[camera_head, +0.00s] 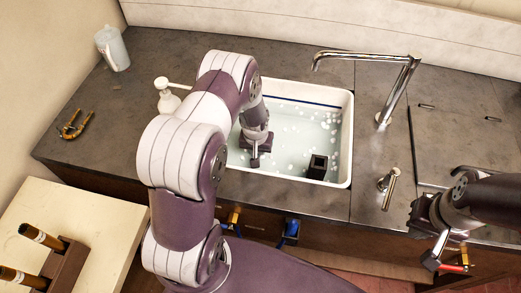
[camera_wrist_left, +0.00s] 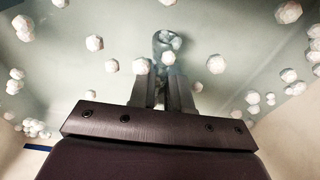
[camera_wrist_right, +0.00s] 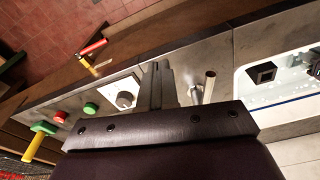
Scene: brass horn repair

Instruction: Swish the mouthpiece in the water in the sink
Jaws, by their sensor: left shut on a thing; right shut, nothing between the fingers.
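The sink (camera_head: 347,120) is a white basin of pale water (camera_head: 300,125) with floating white foam bits. My left gripper (camera_head: 255,161) reaches down into the sink, at its left part. In the left wrist view, my left gripper (camera_wrist_left: 164,92) is shut on the mouthpiece (camera_wrist_left: 168,42), a small shiny metal piece between the fingertips. It appears to be in or at the water; its exact depth is unclear. In the head view I cannot make the mouthpiece out. My right gripper (camera_head: 438,246) is shut and empty, right of the sink near the counter's front edge; it also shows in the right wrist view (camera_wrist_right: 157,80).
A black square block (camera_head: 317,167) stands in the sink's front right. A chrome faucet (camera_head: 398,85) and a short metal lever (camera_head: 388,185) are to the right. A soap pump (camera_head: 167,98) and a jug (camera_head: 113,48) are left. A red-handled item (camera_head: 453,267) is near my right gripper.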

